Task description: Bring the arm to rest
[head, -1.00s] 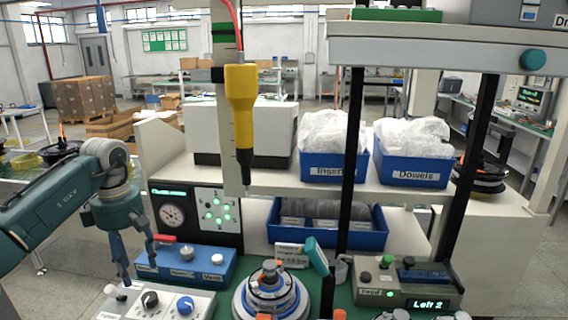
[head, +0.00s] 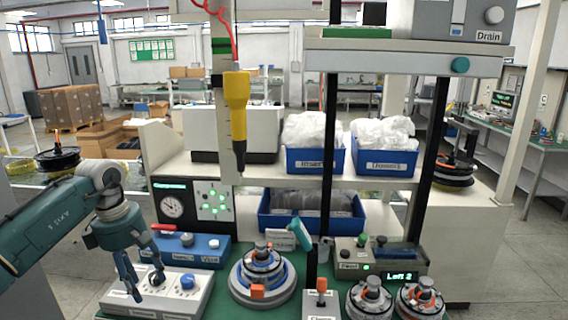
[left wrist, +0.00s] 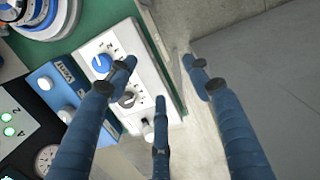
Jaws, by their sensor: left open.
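My left arm comes in from the left in the head view. My left gripper (head: 146,284) is open and empty, with its fingers pointing down in front of the white control box (head: 190,300) with a black and a blue knob. In the left wrist view the gripper (left wrist: 165,75) shows its blue fingers spread apart with nothing between them. The control box (left wrist: 120,62) lies beyond the fingers there; whether they touch it I cannot tell. My right gripper is not in view.
A blue valve box (head: 205,252) stands behind the control box. The hub motor stack (head: 262,268) is right of it on the green bench, with two smaller stacks at the front right. A yellow tool (head: 236,105) hangs above. Blue bins (head: 316,161) sit on the shelf.

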